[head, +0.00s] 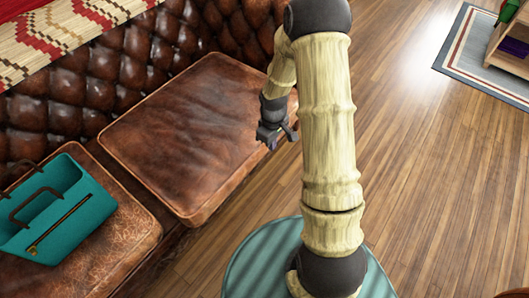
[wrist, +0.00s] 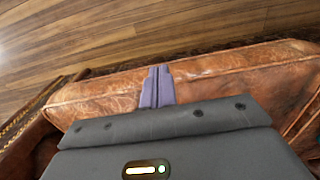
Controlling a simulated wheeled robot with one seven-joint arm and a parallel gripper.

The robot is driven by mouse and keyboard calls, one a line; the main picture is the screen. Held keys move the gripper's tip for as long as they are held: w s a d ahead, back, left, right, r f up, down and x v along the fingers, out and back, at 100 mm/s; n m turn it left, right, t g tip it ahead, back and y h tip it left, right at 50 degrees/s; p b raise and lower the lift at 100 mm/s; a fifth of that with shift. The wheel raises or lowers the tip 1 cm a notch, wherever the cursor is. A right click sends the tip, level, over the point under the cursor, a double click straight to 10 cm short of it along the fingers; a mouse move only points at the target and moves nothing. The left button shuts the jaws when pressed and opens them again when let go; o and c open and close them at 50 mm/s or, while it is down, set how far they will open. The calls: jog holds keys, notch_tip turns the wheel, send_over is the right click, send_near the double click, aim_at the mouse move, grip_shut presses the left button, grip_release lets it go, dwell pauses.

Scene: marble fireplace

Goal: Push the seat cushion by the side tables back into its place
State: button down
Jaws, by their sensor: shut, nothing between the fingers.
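The seat cushion (head: 185,130) is a brown leather block on the tufted sofa. Its near corner stands slightly forward of the neighbouring cushion, with a dark gap between the two. My gripper (head: 274,142) is at the right, by the cushion's front edge, with my arm hiding what lies just beyond. In the wrist view the purple fingers (wrist: 157,87) are together and empty. They overlap the cushion's worn leather edge (wrist: 215,67); I cannot tell whether they touch it. No side table is clearly recognisable.
A second seat cushion (head: 125,252) at lower left carries a teal handbag (head: 58,213). The tufted backrest (head: 120,70) runs behind, with a red patterned throw (head: 50,40) over it. Wooden floor (head: 420,150) is open to the right, with a rug (head: 460,55) and low shelf (head: 510,50) beyond.

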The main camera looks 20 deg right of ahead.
jog(key=w+a+f+b, duration=0.2)
jog(key=f+b, duration=0.3)
jog(key=f, duration=0.5)
jog(key=shift+w+a+b, duration=0.2)
jog(key=shift+w+b, duration=0.2)
jog(key=shift+w, duration=0.2)
